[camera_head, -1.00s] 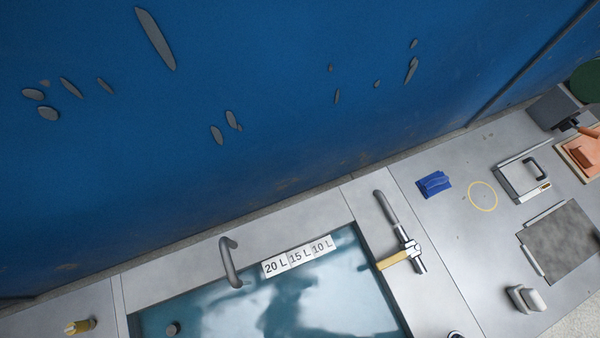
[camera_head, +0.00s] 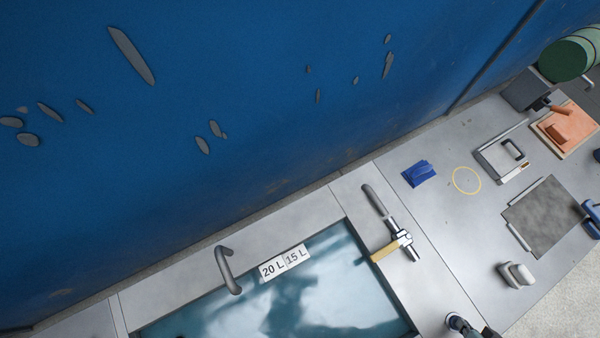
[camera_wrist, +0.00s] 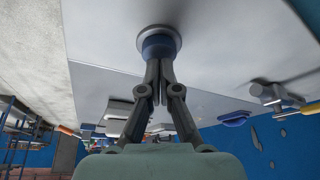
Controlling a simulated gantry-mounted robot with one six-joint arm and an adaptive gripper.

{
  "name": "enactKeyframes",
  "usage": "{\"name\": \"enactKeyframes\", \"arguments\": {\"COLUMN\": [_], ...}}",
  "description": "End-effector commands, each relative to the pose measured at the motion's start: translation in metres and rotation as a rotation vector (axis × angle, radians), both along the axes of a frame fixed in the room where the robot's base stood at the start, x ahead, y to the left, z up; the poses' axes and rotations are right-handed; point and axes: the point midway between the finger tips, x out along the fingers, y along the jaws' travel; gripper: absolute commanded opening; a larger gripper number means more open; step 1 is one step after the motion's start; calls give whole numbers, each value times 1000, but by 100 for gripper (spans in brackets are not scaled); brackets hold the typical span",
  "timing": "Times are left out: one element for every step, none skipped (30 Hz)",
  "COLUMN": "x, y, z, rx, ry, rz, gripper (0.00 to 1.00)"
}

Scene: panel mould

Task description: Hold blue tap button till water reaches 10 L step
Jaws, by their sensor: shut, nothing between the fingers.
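The blue tap button (camera_wrist: 158,46) sits in a round grey rim in the wrist view. My gripper (camera_wrist: 157,64) is shut, with its fingertips together at the button and seeming to touch it; how far it is pressed cannot be told. The button (camera_head: 453,320) also shows at the bottom edge of the head view, partly hidden by my gripper. The basin (camera_head: 372,262) holds bluish water (camera_head: 330,290). White step labels (camera_head: 284,263) reading 20 L and 15 L show above the water; no 10 L label shows. A grey curved spout (camera_head: 228,272) stands at the basin's back edge.
A hammer (camera_head: 392,247) lies over the basin's right edge, beside a grey-handled tool (camera_head: 375,200). A blue object (camera_head: 420,173), a yellow ring (camera_head: 467,180), a grey plate (camera_head: 543,218) and an orange float (camera_head: 566,128) are on the right counter. A blue wall (camera_head: 250,80) stands behind.

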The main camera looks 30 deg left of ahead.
Motion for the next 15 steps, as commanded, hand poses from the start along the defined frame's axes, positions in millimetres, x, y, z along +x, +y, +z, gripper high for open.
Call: {"name": "enactKeyframes", "arguments": {"x": [0,0,0,0,0,0,0,0,0,0,0,0,0,0,0], "y": [0,0,0,0,0,0,0,0,0,0,0,0,0,0,0], "z": [14,18,22,26,29,34,37,41,46,49,53,57,59,61,62], "rx": [0,0,0,0,-1,-1,-1,-1,-1,-1,-1,-1,-1,-1,-1], "ry": [0,0,0,0,-1,-1,-1,-1,-1,-1,-1,-1,-1,-1,-1], "rz": [0,0,0,0,0,0,0,0,0,0,0,0,0,0,0], "gripper": [0,0,0,0,0,0,0,0,0,0,0,0,0,0,0]}}
